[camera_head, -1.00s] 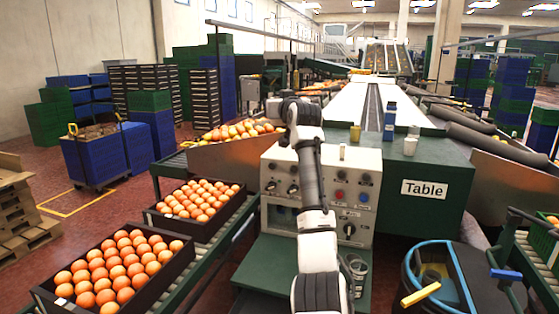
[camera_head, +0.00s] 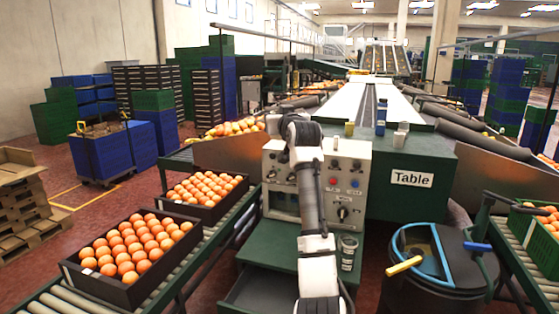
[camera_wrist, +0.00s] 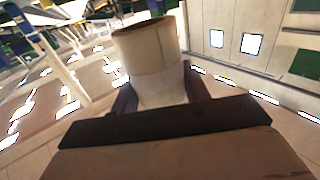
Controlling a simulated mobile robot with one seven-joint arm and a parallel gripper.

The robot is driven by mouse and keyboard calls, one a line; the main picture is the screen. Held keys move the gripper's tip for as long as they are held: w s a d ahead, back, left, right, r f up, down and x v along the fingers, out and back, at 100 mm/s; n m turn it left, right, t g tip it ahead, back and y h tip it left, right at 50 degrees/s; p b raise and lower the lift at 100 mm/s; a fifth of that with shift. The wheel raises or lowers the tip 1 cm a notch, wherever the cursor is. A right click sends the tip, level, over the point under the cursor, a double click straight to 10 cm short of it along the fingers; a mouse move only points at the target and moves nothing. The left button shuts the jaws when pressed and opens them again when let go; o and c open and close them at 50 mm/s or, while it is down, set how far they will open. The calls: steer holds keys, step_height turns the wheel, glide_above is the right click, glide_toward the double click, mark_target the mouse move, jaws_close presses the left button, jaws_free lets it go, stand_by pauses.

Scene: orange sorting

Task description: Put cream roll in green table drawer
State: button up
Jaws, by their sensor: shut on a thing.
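The cream roll (camera_wrist: 147,50) is a short, pale, hollow-looking cylinder in the wrist view. My gripper (camera_wrist: 156,84) is shut on it, with a dark finger on either side; its open round end faces up in the picture. In the head view I cannot make out the gripper or the roll; my arm rises in front of the control panel. The green table (camera_head: 440,205) carries a white "Table" sign. Low in front of it, left of my arm, a green drawer (camera_head: 240,294) appears pulled out, with a dark interior; my arm covers its right part.
Crates of oranges (camera_head: 68,275) stand on the roller conveyor at the left. A dark bin (camera_head: 405,290) with a blue rim stands at the right. A metal cup (camera_head: 348,254) sits right of my arm. A blue bottle (camera_head: 381,122) and small cups stand on the table top.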

steer(key=s+f+m+h, duration=0.1)
steer(key=s+f, duration=0.9)
steer(key=f, duration=1.2)
steer(key=s+f+m+h, duration=0.1)
steer(key=s+f, duration=1)
steer(key=f, duration=1.1)
steer(key=s+f+m+h, duration=0.1)
steer(key=s+f, duration=1)
steer(key=f, duration=1.1)
steer(key=shift+f+t+h, duration=0.3)
steer(key=shift+f+h, duration=0.05)
steer(key=shift+h, duration=0.45)
steer(key=shift+d, duration=0.1)
steer(key=shift+a, duration=0.2)
